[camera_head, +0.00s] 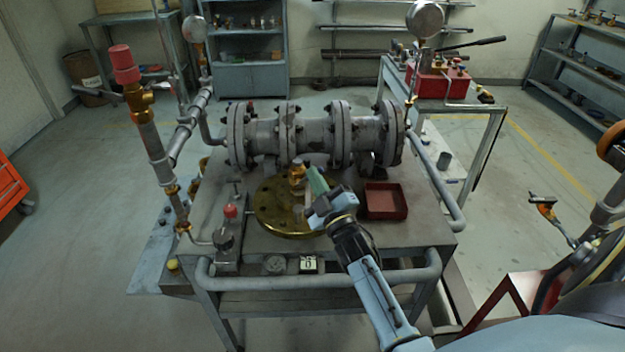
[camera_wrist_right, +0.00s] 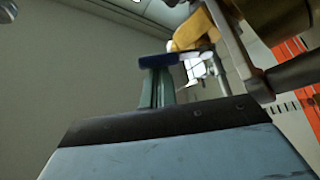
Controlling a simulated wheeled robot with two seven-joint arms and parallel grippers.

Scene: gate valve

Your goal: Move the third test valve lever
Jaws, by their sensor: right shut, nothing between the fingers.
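My right gripper (camera_head: 316,181) reaches over the steel bench with its green fingers shut. Its tips are at a small brass valve fitting (camera_head: 297,172) that stands above a round brass flange (camera_head: 270,215). In the right wrist view the shut fingers (camera_wrist_right: 160,85) end close to a brass part (camera_wrist_right: 190,32). A flat grey metal bar (camera_wrist_right: 230,45), which may be a valve lever, runs beside that part. I cannot tell whether the fingers touch it, or which lever is the third. My left gripper is out of view.
A flanged grey pipe assembly (camera_head: 315,133) lies across the back of the bench (camera_head: 420,225). A red tray (camera_head: 386,201) sits right of the gripper. A red-capped upright pipe (camera_head: 125,65) stands at the left. A red pump (camera_head: 440,83) is on a side table.

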